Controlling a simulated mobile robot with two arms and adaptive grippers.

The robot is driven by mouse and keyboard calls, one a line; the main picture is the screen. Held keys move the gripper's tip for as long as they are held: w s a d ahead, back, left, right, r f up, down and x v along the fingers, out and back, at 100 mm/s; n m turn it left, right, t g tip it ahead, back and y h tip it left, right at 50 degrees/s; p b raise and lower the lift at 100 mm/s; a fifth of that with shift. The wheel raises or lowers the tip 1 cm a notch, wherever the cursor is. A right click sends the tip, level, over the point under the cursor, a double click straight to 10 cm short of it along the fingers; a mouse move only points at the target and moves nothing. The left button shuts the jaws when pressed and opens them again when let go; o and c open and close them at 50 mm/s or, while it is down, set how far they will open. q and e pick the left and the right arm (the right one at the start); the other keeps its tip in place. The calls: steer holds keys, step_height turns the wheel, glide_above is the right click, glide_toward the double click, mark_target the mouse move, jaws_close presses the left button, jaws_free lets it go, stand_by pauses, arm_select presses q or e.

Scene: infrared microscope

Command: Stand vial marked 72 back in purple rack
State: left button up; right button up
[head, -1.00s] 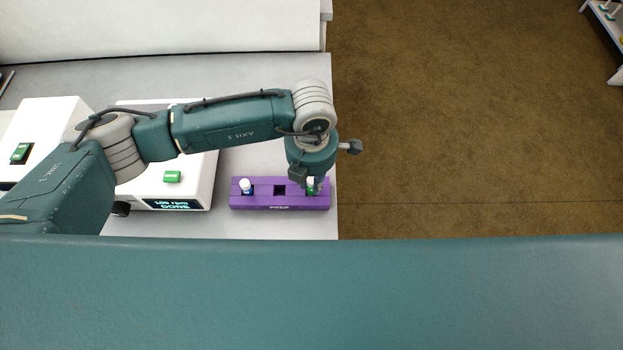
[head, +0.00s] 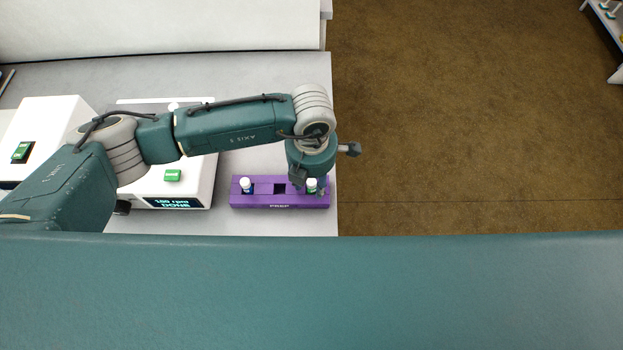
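The purple rack (head: 262,206), lettered PREP, stands on the grey bench near its right edge. A white-capped vial with a blue body (head: 246,186) stands in its left slot, and its middle slot is empty. A white-capped vial with a green body (head: 311,186) is upright at the right slot. My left gripper (head: 311,189) points down at this vial, with its fingers close around or beside it. I cannot tell whether they touch it. No number can be read on either vial. My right gripper is not in view.
A white machine (head: 185,192) with a green button and a display reading 100 rpm DONE stands left of the rack. Another white device (head: 40,120) is further left. The bench ends just right of the rack, with brown floor (head: 470,120) beyond.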

arm_select(q)
step_height(320, 180, up, 12)
steer(key=b, duration=0.3)
stand_by(0.4)
